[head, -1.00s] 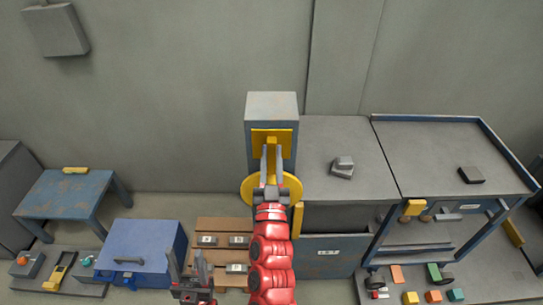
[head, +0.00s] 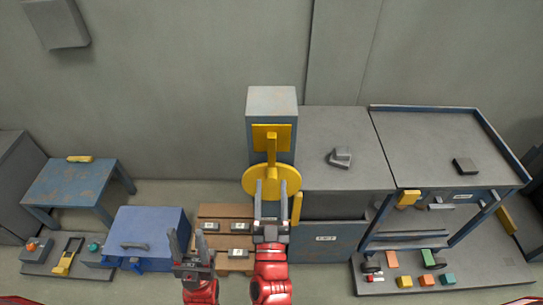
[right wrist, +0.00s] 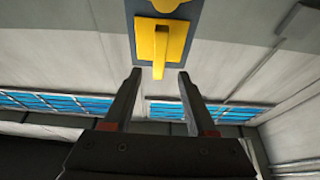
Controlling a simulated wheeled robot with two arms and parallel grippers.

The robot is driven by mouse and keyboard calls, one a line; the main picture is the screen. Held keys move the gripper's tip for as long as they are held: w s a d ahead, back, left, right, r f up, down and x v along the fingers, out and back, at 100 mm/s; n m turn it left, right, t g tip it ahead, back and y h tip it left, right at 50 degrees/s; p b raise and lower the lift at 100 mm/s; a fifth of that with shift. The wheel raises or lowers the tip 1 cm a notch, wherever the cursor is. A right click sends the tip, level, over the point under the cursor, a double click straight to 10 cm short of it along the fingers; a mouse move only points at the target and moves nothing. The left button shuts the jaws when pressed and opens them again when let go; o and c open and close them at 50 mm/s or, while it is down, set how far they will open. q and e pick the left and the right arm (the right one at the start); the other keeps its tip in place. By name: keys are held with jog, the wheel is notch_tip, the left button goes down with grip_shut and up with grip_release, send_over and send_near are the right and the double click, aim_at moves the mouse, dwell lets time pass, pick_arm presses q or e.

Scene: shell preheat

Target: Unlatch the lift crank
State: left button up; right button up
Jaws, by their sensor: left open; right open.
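A blue-grey column (head: 257,105) carries a yellow plate (head: 286,134) with a yellow lever (head: 272,148) on its front, hanging downward. Below it is the round yellow crank wheel (head: 251,180) with a yellow handle (head: 297,208) at its right. My right gripper (head: 271,183) is open and empty in front of the wheel, below the lever, hiding part of the wheel. In the right wrist view the lever (right wrist: 160,45) points down toward the gap between the open fingertips (right wrist: 159,71). My left gripper (head: 189,232) is open and empty, lower left of the wheel.
A grey-topped cabinet (head: 330,125) stands right of the column, with a blue-framed bench (head: 430,135) beyond. A wooden pallet (head: 222,212) and a blue box (head: 150,222) lie near my left gripper. Small coloured blocks sit on a low grey board (head: 490,268).

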jog(key=p+v, duration=0.1)
jog(key=v, duration=0.6)
jog(key=shift+p, duration=0.35)
